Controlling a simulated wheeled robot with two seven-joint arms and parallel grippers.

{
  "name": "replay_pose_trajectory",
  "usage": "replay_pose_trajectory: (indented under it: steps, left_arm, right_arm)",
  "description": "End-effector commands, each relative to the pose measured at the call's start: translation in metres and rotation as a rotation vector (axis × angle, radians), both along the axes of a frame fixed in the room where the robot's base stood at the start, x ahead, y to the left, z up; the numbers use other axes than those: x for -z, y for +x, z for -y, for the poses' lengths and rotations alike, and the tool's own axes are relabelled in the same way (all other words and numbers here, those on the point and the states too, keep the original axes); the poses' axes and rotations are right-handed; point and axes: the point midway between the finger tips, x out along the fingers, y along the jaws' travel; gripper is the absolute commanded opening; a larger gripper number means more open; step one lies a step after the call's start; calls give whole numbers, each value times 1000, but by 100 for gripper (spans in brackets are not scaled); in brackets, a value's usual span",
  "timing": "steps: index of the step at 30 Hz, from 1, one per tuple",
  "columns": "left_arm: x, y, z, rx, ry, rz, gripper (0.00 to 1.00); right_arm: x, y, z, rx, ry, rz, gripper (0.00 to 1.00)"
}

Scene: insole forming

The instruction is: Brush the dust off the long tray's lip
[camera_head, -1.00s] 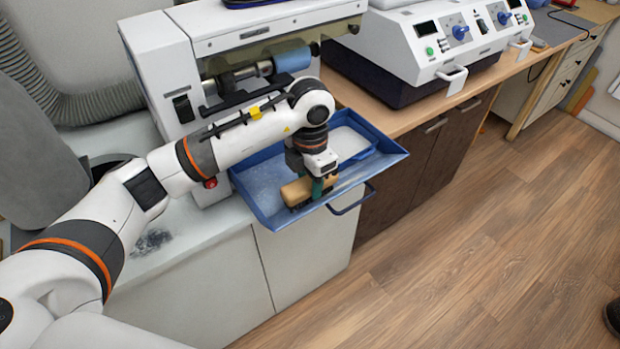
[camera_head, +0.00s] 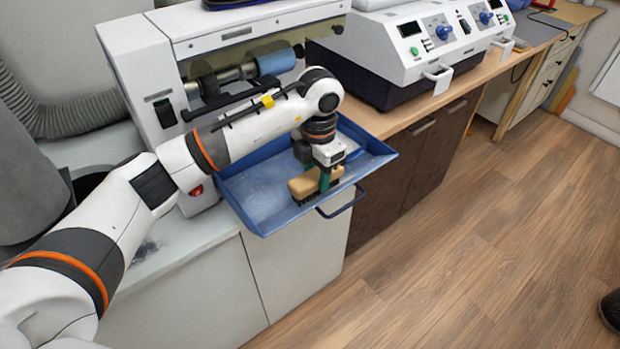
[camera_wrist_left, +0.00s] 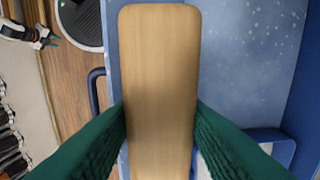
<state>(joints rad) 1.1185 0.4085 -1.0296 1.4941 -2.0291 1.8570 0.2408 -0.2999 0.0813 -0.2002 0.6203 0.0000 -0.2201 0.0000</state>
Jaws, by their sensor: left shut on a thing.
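The long blue tray (camera_head: 245,200) sticks out below the grinding machine, over the front of the cabinet. Pale dust specks show on its floor in the left wrist view (camera_wrist_left: 262,50). My left gripper (camera_head: 325,180) is shut on a wooden-backed brush (camera_head: 304,187), with its dark bristles down at the tray's front lip. In the left wrist view the brush's wooden back (camera_wrist_left: 160,75) sits between the green fingers. The bristles are hidden there, so I cannot tell how firmly they touch.
A dark handle (camera_head: 343,203) sticks out from the tray's front. The grinding machine (camera_head: 150,90) stands close behind my left arm. A white unit with knobs (camera_head: 420,45) stands on the bench at right.

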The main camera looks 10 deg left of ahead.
Motion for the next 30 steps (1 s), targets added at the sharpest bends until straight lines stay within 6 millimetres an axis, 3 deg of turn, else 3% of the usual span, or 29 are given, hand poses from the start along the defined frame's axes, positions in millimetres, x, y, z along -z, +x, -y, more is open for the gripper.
replay_pose_trajectory:
  steps: [30]
  left_arm:
    - [4,41,34,1,-2,0,3]
  right_arm:
    - [26,0,-1,1,2,0,36]
